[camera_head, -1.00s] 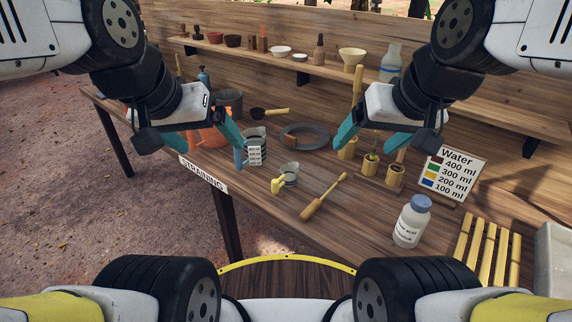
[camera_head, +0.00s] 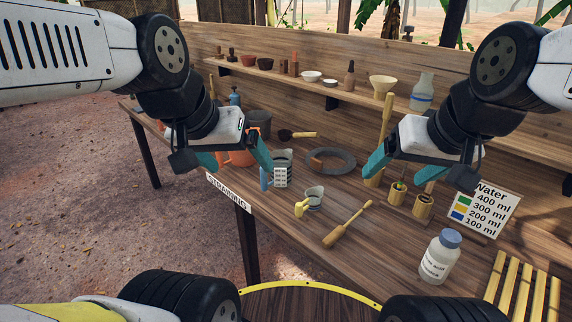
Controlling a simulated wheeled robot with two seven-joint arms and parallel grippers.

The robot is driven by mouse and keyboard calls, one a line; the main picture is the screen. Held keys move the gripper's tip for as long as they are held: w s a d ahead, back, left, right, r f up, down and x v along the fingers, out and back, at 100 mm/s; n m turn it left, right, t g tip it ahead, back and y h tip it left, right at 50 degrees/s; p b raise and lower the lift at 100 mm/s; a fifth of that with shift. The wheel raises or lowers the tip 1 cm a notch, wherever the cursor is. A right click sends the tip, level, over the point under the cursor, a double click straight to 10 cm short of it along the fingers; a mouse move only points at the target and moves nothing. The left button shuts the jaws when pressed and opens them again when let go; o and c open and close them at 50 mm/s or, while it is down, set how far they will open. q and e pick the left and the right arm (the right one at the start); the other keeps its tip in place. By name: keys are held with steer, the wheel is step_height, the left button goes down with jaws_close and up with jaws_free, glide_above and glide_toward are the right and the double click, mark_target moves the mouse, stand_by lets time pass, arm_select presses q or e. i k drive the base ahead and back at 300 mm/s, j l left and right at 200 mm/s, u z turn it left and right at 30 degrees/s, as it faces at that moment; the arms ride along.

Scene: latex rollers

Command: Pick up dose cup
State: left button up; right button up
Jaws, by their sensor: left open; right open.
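A small pale cup (camera_head: 315,197), which looks like the dose cup, stands upright on the wooden table near its front edge. A yellow handle-like piece (camera_head: 302,208) is at its left front; I cannot tell whether they are joined. A larger grey cup with a white label (camera_head: 282,168) stands behind it to the left. My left gripper (camera_head: 238,162) is open and empty, left of the small cup, with one finger in front of an orange vessel. My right gripper (camera_head: 396,172) is open and empty, right of the small cup, near the bamboo holders.
A wooden tool (camera_head: 348,224) lies right of the small cup. A white bottle with a blue cap (camera_head: 440,256), bamboo holders (camera_head: 397,193) and a water sign (camera_head: 482,209) stand further right. A shelf (camera_head: 300,77) spans the back.

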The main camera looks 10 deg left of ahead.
mark_target(313, 195)
steer(key=l+u, duration=0.35)
steer(key=u, duration=0.15)
steer(key=k+l+u, duration=0.15)
steer(key=l+u, duration=0.2)
steer(key=u, duration=0.15)
